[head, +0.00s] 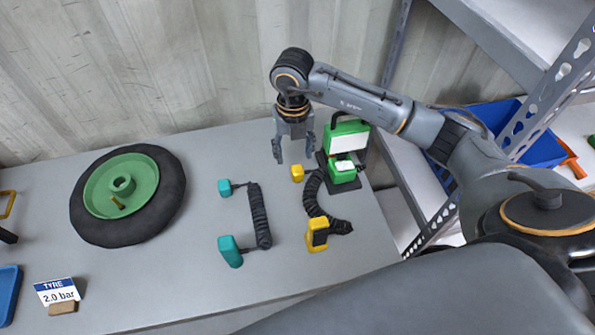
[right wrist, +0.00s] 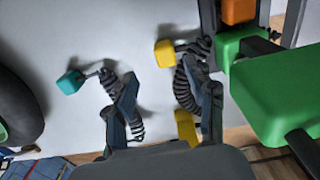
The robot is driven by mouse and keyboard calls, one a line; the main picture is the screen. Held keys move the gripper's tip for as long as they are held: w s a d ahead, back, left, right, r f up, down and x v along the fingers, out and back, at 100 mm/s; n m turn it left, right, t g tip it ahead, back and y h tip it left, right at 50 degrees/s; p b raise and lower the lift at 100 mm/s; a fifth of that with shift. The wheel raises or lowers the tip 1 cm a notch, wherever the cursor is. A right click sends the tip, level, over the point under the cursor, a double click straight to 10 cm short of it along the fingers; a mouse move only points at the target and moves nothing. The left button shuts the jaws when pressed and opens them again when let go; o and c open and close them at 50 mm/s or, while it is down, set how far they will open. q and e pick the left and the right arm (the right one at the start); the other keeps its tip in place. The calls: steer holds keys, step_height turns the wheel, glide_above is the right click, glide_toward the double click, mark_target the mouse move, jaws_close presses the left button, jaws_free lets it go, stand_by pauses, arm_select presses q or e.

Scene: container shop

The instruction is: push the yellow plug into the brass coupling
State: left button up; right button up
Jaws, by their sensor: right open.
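A small yellow plug (head: 297,172) sits on the grey table at one end of a coiled black hose, and a larger yellow block (head: 317,234) sits at the other end. In the right wrist view the small yellow plug (right wrist: 165,53) shows ahead of the fingers, and the larger yellow block (right wrist: 187,128) shows partly between them. A short brass stub (head: 117,202), perhaps the brass coupling, stands on the green hub of the tyre (head: 162,212). My right gripper (head: 293,153) is open and empty above the small plug, apart from it. My left gripper is out of view.
A teal pair, small block (head: 225,187) and larger block (head: 230,251), lies on another coiled hose between tyre and yellow pair. A green machine (head: 341,170) stands close right of my gripper. A tyre sign (head: 58,291) stands at front left. Shelving posts rise at right.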

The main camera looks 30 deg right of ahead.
mark_target(297, 169)
steer(key=shift+f, duration=1.15)
steer(key=shift+f, duration=0.15)
steer(key=f, duration=0.1)
steer(key=f+p, duration=0.1)
steer(key=f, duration=0.1)
steer(key=f+p, duration=0.1)
steer(key=shift+s+d+f, duration=0.2)
steer(key=shift+s+d, duration=0.1)
steer(key=shift+d, duration=0.05)
steer(key=shift+f, duration=0.25)
steer(key=shift+c, duration=0.2)
jaws_close()
